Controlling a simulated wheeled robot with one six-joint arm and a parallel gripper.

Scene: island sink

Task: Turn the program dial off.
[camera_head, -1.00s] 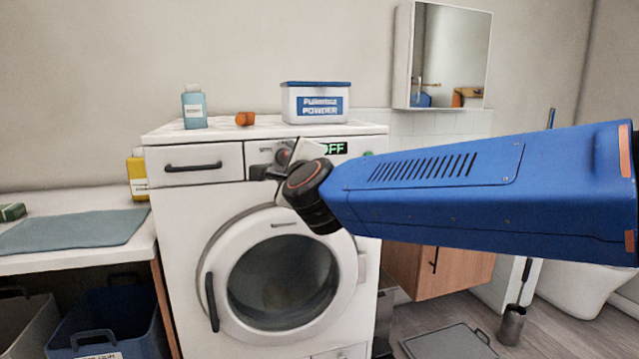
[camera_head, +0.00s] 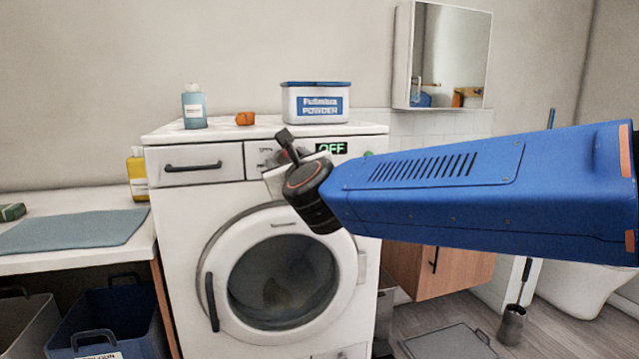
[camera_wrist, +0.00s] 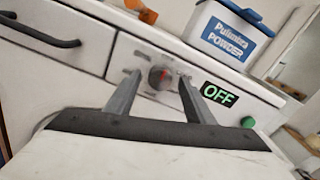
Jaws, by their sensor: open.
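The washing machine (camera_head: 180,215) stands ahead with its round door (camera_head: 282,280) shut. In the wrist view its program dial (camera_wrist: 160,78) is a dark round knob with a red mark, on the white front panel. The small display (camera_head: 331,148) reads OFF in green, and it also reads OFF in the wrist view (camera_wrist: 218,95). My gripper (camera_wrist: 158,85) is open and empty, its two fingers pointing toward the panel with the dial between them in the picture. Whether the fingers touch the dial cannot be told. In the head view my wrist hides the dial.
A detergent powder box (camera_head: 316,103), a blue bottle (camera_head: 194,107) and an orange item (camera_head: 245,118) stand on the machine top. A drawer handle (camera_head: 193,167) is left of the dial. A green button (camera_wrist: 248,122) is right of the display.

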